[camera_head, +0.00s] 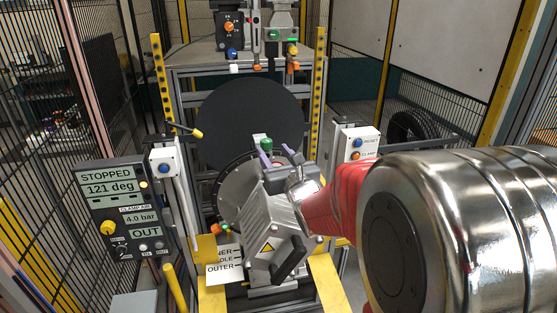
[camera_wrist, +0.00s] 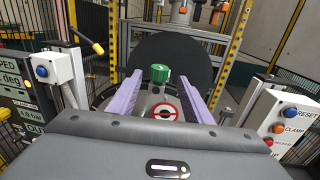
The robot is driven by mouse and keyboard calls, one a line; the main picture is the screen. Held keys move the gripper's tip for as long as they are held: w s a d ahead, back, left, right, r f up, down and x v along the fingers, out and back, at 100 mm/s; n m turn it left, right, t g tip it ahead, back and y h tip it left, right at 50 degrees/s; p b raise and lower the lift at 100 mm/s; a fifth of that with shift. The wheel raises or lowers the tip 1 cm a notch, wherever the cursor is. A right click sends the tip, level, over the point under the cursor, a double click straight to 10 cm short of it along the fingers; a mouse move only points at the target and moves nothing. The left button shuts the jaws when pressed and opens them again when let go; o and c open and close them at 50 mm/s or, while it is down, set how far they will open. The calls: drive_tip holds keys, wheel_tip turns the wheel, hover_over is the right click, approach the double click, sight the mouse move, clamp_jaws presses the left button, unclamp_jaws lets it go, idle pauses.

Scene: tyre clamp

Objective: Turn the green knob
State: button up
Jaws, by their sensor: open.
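A green knob (camera_wrist: 160,73) shows in the wrist view, just beyond the gap between my two purple fingers and in front of a large black disc (camera_wrist: 172,62). In the head view the green knob (camera_head: 267,144) is small and close beside the purple fingertips, partly crowded by them. My gripper (camera_head: 275,152) is open, with its fingers spread wide to either side of the knob in the wrist view and nothing held. Whether the fingertips reach alongside the knob or stop short of it, I cannot tell.
A panel (camera_head: 122,210) reading STOPPED, 121 deg, 4.0 bar and OUT stands at left. A white button box (camera_head: 164,160) is beside it; a RESET and CLAMP box (camera_head: 361,143) is at right. Yellow posts (camera_head: 319,80) flank the disc. A sign (camera_head: 224,266) sits below.

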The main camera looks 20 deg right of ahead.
drive_tip(key=s, duration=0.3)
drive_tip(key=shift+a, duration=0.1)
